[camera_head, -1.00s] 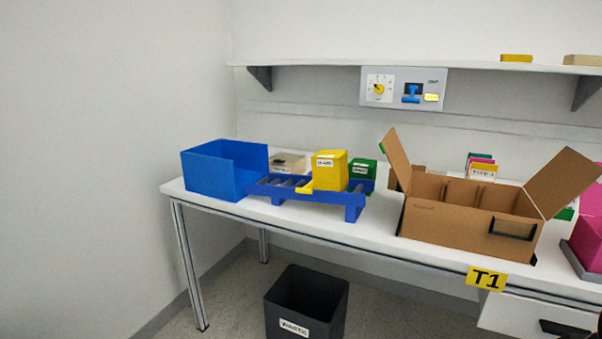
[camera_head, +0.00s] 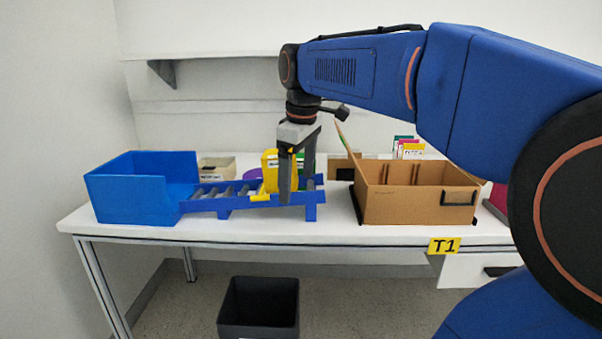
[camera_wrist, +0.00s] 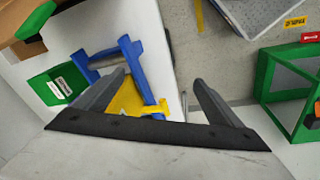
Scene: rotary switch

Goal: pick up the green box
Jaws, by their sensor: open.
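The green box (camera_wrist: 58,85), with a white label, stands on the white table next to the blue roller rack (camera_wrist: 128,65) in the wrist view. In the head view only a sliver of green shows behind my gripper; the rest is hidden. My gripper (camera_head: 297,190) is open, pointing down in front of the rack's right end. A yellow bin (camera_wrist: 127,98) sits on the rack, partly hidden by the left finger.
A blue bin (camera_head: 145,190) stands at the rack's left end. An open cardboard box (camera_head: 418,205) stands close on the right. A beige box (camera_head: 216,168) is behind the rack. A black waste bin (camera_head: 258,308) is below the table. A shelf (camera_head: 200,67) runs above.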

